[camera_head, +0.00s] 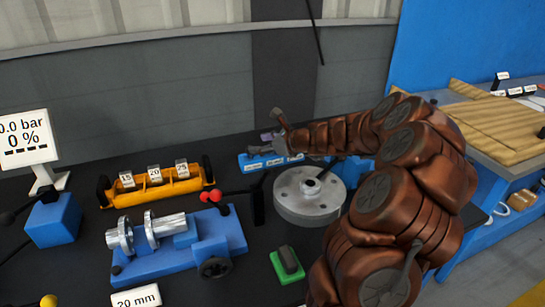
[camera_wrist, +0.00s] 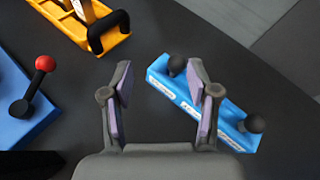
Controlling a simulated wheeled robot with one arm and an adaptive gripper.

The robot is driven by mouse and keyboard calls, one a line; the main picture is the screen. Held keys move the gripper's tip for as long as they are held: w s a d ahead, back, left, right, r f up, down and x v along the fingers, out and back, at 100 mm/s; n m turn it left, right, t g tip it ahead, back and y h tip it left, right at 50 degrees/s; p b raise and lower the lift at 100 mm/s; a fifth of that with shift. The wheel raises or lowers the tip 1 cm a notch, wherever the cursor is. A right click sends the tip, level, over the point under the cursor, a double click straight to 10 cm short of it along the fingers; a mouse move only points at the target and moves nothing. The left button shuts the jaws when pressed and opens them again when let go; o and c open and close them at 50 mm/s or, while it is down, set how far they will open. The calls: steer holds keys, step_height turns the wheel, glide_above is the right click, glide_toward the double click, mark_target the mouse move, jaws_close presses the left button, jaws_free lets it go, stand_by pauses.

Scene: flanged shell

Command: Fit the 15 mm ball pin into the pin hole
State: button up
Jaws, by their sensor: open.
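In the wrist view two dark ball-topped pins stand in a light blue rack, a far one (camera_wrist: 176,64) and a near one (camera_wrist: 255,123). The rack (camera_wrist: 157,76) has white labels too small to read, so I cannot tell which pin is the 15 mm one. My gripper (camera_wrist: 160,72) is open and empty, with purple pads. Its right finger overlaps the rack in the picture and hides its middle. In the head view my gripper (camera_head: 274,132) is over the blue rack (camera_head: 247,165). I cannot make out the pin hole.
A grey flanged disc (camera_head: 292,207) lies right of the rack's front. A blue fixture (camera_head: 170,262) holds metal parts and a red-knobbed lever. A yellow rack (camera_head: 150,190) labelled 15, 20 and 25 stands behind it. A green block (camera_head: 287,271) lies in front.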

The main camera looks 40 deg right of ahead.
steer(key=d+f+m+h, duration=0.1)
steer(key=d, duration=0.2)
steer(key=d+f+m+h, duration=0.1)
steer(key=d+f+m, duration=0.1)
steer(key=d, duration=0.1)
steer(key=w+d+f+m, duration=0.1)
steer(key=d+f, duration=0.1)
steer(key=d, duration=0.1)
steer(key=shift+w+d+f+m+t+h+b, duration=0.1)
steer(key=shift+d+f+m+t+h+b, duration=0.1)
steer(key=shift+d+m+t+h+b, duration=0.15)
steer(key=shift+a+r+x, duration=0.15)
steer(key=shift+x, duration=1.25)
steer(key=shift+a+r+x, duration=0.15)
steer(key=shift+x, duration=1.25)
steer(key=shift+w, duration=0.1)
jaws_close()
